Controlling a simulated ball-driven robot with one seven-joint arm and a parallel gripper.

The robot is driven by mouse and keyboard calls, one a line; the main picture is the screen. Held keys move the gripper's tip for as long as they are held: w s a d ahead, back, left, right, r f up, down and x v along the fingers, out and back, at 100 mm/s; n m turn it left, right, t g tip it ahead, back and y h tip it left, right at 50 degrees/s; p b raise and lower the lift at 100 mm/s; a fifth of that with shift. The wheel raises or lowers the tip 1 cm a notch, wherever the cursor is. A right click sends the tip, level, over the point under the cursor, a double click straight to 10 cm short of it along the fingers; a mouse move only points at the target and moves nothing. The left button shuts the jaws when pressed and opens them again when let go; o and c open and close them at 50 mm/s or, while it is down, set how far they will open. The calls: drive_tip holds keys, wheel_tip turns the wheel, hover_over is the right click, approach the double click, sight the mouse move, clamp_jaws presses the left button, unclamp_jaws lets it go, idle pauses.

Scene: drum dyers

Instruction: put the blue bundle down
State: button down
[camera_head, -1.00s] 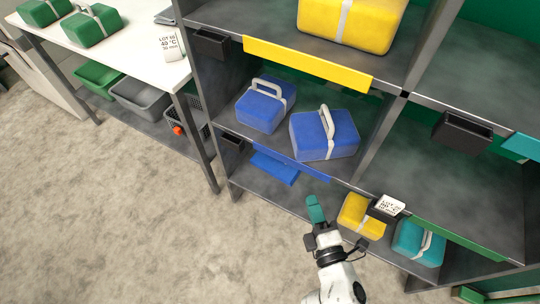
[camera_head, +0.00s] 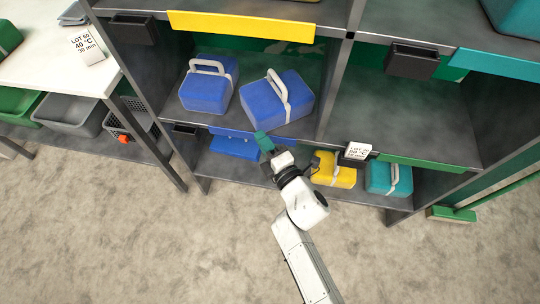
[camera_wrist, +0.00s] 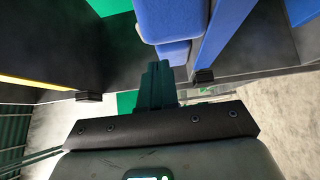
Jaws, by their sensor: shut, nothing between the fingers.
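Two blue bundles with pale handles rest on the middle shelf of the rack in the head view: the left one (camera_head: 208,85) and the right one (camera_head: 277,100), which has a pale strap. My gripper (camera_head: 264,142) is shut and empty, with green fingertips, just in front of the shelf's blue front strip (camera_head: 236,133) and below the right bundle. In the wrist view the shut fingers (camera_wrist: 157,80) point toward a blue bundle (camera_wrist: 170,22) close ahead. Whether they touch it cannot be told.
A yellow bundle (camera_head: 334,170) and a teal bundle (camera_head: 388,178) sit on the bottom shelf, with a flat blue thing (camera_head: 235,147) at left. A lot tag (camera_head: 358,151) stands near the yellow bundle. The shelf bay right of the blue bundles (camera_head: 400,125) is empty.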

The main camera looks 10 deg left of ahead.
sight(269, 119)
drive_tip(key=shift+w+d+r, duration=0.1)
drive_tip(key=shift+w+d, duration=0.1)
drive_tip(key=shift+w, duration=1.2)
drive_tip(key=shift+w+d+b, duration=0.2)
drive_tip(key=shift+w+b, duration=0.4)
drive_tip(key=shift+w, duration=1.3)
